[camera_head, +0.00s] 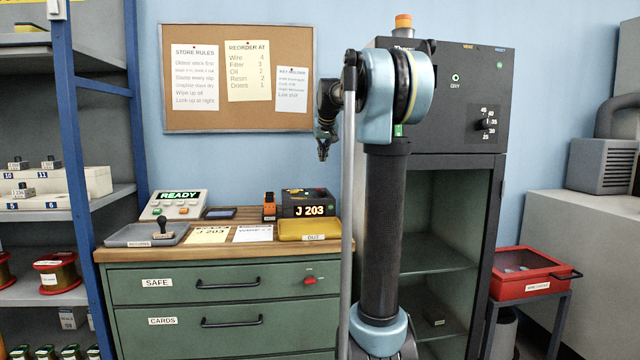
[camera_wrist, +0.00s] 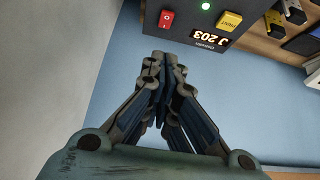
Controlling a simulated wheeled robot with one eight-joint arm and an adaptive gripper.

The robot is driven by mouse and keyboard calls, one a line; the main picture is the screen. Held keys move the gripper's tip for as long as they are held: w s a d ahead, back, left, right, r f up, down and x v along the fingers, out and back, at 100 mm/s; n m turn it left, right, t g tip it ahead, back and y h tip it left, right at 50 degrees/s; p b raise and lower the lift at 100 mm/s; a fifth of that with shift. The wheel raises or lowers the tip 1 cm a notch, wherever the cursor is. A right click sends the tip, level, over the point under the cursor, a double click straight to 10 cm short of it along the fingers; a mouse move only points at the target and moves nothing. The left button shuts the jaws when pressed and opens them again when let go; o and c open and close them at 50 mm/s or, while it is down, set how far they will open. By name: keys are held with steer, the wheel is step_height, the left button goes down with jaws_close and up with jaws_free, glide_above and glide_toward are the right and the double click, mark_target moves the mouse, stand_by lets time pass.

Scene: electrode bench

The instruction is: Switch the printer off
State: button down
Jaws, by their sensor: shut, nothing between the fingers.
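The printer is a dark box (camera_head: 300,196) with a lit "J 203" display, standing at the back right of the green cabinet's wooden top. The wrist view shows its panel (camera_wrist: 228,46) upside down, with a red rocker switch (camera_wrist: 166,20), a lit green lamp (camera_wrist: 206,6) and a yellow PRINT button (camera_wrist: 229,20). My gripper (camera_head: 323,153) hangs above and slightly right of the printer, pointing down, clear of it. Its fingers (camera_wrist: 153,58) are shut and empty, and their tips appear below the red switch in the wrist view, apart from it. The rocker's exact position is too small to read.
A yellow OUT tray (camera_head: 306,230) lies in front of the printer and an orange device (camera_head: 269,206) stands at its left. A READY console (camera_head: 174,204) and a grey stamp tray (camera_head: 145,236) are further left. A dark tall cabinet (camera_head: 448,125) rises at the right.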

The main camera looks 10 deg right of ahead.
steer(key=w, duration=0.1)
glide_above(319, 189)
steer(key=w, duration=0.2)
steer(key=f, duration=0.7)
steer(key=shift+s+d+f, duration=0.25)
steer(key=shift+d+f, duration=0.05)
steer(key=shift+f, duration=0.05)
steer(key=f, duration=0.3)
steer(key=shift+s, duration=0.25)
steer(key=shift+f, duration=0.45)
steer(key=shift+s, duration=0.1)
